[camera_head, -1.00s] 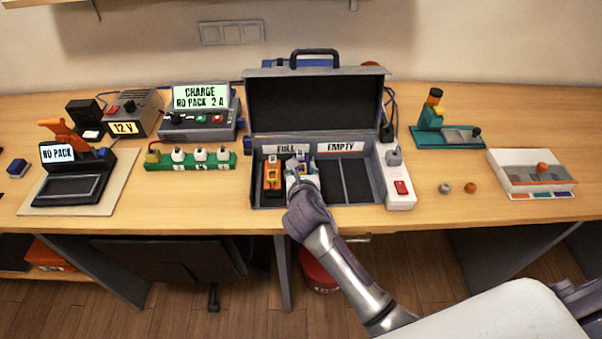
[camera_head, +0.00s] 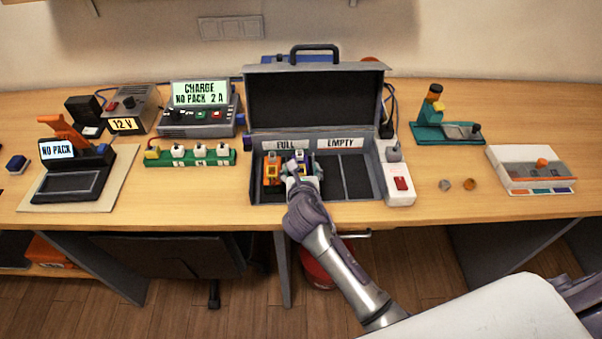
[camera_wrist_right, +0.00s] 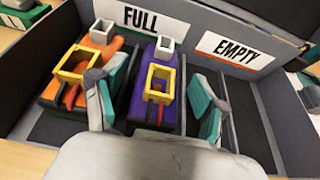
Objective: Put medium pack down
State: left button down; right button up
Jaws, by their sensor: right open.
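The open grey case (camera_head: 317,134) stands at the back middle of the bench. Its FULL side holds an orange pack (camera_head: 271,172) and, to its right, a purple pack (camera_head: 305,158), partly hidden by my right gripper (camera_head: 294,172). The right wrist view shows the orange pack (camera_wrist_right: 97,52) and the purple pack (camera_wrist_right: 144,115) in neighbouring slots. There my right gripper (camera_wrist_right: 160,107) is open, its teal-padded fingers on either side of the purple pack. A gap shows on the right; contact on the left is unclear. Which pack is the medium one cannot be told. My left gripper is not in view.
The EMPTY slots (camera_head: 355,178) are bare. The charger (camera_head: 202,120) reads NO PACK. The case's raised lid stands behind the slots.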

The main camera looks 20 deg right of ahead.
jog(key=v, duration=1.2)
jog(key=shift+r, duration=0.15)
dwell(0.8)
